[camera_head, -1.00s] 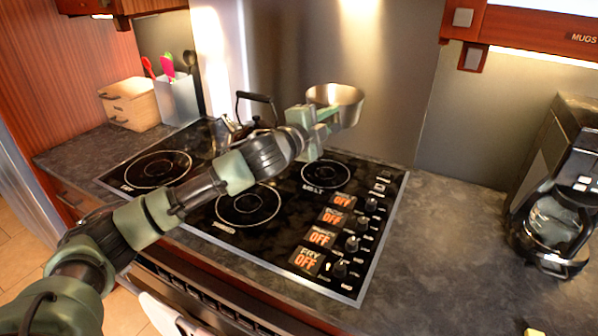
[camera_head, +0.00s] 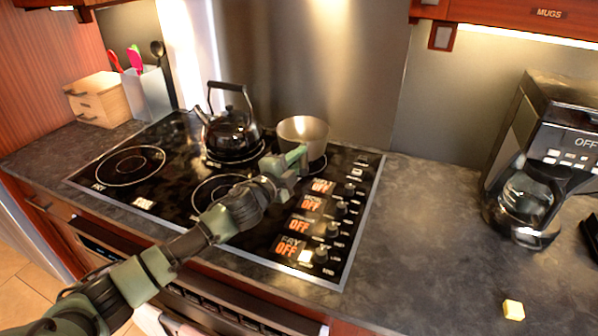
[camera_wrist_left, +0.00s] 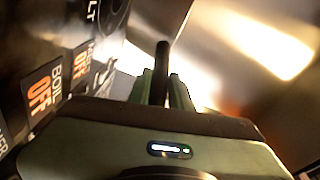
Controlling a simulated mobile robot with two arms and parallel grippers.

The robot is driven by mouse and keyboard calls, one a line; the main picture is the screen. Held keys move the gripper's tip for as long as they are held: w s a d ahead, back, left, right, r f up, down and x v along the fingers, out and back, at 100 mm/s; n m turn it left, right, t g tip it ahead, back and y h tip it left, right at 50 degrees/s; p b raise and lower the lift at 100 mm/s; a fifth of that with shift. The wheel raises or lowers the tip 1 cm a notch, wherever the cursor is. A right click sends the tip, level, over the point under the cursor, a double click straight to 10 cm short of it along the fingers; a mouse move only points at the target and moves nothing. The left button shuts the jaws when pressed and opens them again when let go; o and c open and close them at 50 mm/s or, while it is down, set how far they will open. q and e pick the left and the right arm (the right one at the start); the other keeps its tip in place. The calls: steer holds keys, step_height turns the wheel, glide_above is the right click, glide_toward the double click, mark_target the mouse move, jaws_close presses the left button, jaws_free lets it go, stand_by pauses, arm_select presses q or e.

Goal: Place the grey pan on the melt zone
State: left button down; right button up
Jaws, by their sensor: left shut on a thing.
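The grey pan (camera_head: 303,134) is upright over the melt zone (camera_head: 319,168) at the back right of the black cooktop. It hides most of that ring and its label; I cannot tell whether its base touches the glass. My left gripper (camera_head: 294,160) is in front of the pan, shut on its handle. In the left wrist view the dark handle (camera_wrist_left: 162,70) stands between the two green fingers. My right gripper is not in view.
A black kettle (camera_head: 230,132) stands on the back burner just left of the pan. Control knobs (camera_head: 341,208) line the cooktop's right side. A coffee maker (camera_head: 540,150) and a small yellow cube (camera_head: 513,310) are on the right counter. The counter between is clear.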

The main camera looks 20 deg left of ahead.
arm_select(q)
step_height(320, 180, down, 3)
steer(key=shift+r, duration=0.1)
steer(key=shift+f, duration=0.4)
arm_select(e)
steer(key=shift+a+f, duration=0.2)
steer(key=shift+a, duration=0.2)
arm_select(q)
steer(key=c, duration=1.3)
jaws_free()
steer(key=shift+f, duration=0.25)
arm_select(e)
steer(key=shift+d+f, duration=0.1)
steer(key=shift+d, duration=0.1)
arm_select(q)
steer(key=shift+r, duration=0.25)
steer(key=shift+s+f, duration=0.2)
steer(key=shift+s, duration=0.15)
steer(key=s, duration=0.3)
steer(key=s+a+b, duration=0.1)
steer(key=s, duration=0.3)
steer(key=s+a+b, duration=0.1)
steer(key=s, duration=0.3)
steer(key=shift+s+a+r, duration=0.1)
steer(key=shift+r, duration=0.25)
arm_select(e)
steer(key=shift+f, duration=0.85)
